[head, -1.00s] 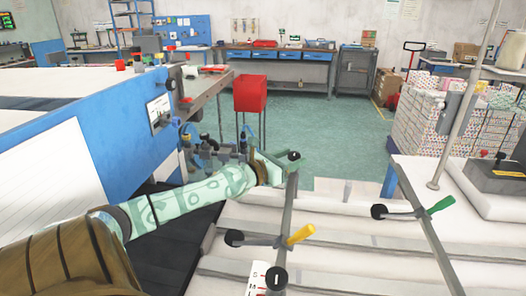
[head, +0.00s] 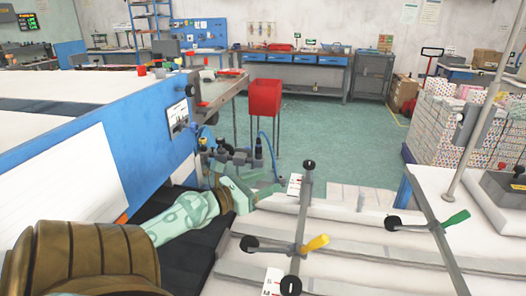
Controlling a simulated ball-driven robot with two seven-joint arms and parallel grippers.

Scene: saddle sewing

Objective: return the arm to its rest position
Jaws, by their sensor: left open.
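My left arm comes in from the lower left, with a brown upper section and a pale green forearm. Its gripper (head: 268,185) is pale green, open, and shows nothing between its fingers. It is just left of the upper end of a grey clamp bar (head: 303,205), apart from it as far as I can see. The bar has black knobs and a yellow handle (head: 315,243). My right gripper is not in view.
A blue machine side panel (head: 150,150) stands to the left. A red bin (head: 265,97) on legs is beyond the gripper. A second clamp bar with a green handle (head: 456,218) is at right, over the white slatted surface (head: 375,255). Green floor lies open behind.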

